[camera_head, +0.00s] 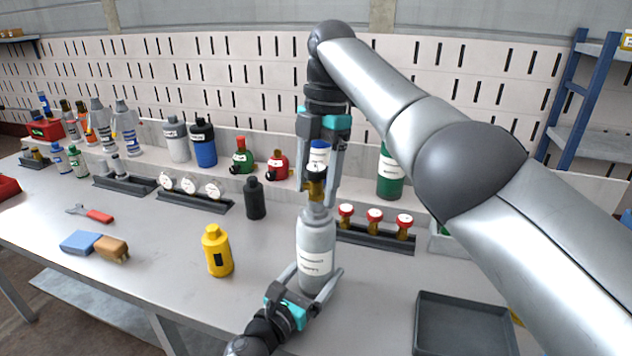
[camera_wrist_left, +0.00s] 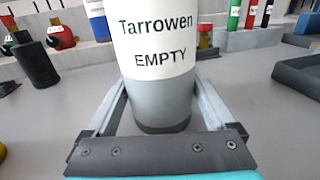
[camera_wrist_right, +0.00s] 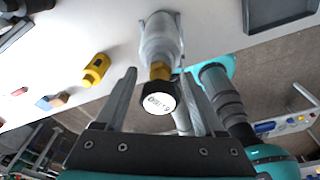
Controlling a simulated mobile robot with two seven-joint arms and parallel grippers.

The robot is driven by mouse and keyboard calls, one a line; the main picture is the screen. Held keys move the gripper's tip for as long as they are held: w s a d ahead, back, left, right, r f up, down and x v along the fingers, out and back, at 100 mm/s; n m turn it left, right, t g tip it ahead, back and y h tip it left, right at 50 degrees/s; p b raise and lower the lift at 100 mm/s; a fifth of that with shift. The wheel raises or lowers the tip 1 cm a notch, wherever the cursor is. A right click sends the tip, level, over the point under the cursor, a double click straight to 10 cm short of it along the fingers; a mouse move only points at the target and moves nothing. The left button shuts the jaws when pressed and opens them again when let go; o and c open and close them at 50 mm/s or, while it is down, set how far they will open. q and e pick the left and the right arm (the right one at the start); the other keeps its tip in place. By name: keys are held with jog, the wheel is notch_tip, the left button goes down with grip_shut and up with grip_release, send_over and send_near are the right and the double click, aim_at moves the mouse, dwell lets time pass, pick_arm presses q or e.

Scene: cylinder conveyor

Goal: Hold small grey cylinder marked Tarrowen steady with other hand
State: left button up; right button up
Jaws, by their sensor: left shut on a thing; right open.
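The small grey cylinder (camera_head: 316,246) stands upright on the table with a white label. In the left wrist view the cylinder (camera_wrist_left: 158,100) shows the label "Tarrowen EMPTY". My left gripper (camera_head: 316,281) is shut on its lower body, one finger on each side. A brass valve (camera_head: 315,186) with a dark top sits on the cylinder's neck. My right gripper (camera_head: 318,190) points down from above, its fingers apart on either side of the valve. In the right wrist view the valve's round white-marked top (camera_wrist_right: 159,104) lies beyond and between the open fingers.
A yellow cylinder (camera_head: 217,251) and a black one (camera_head: 254,198) stand to the left. A rack of red-topped gauges or valves (camera_head: 375,238) is behind right. A dark empty tray (camera_head: 464,326) lies at front right. Bare table lies front left.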

jog(key=m, duration=0.4)
jog(key=shift+m+t, duration=0.3)
jog(key=m, duration=0.4)
jog(key=shift+t+y, duration=0.3)
jog(key=shift+m, duration=0.8)
jog(key=m, duration=0.3)
jog(key=shift+t, duration=0.3)
jog(key=m, duration=0.3)
jog(key=shift+t, duration=0.3)
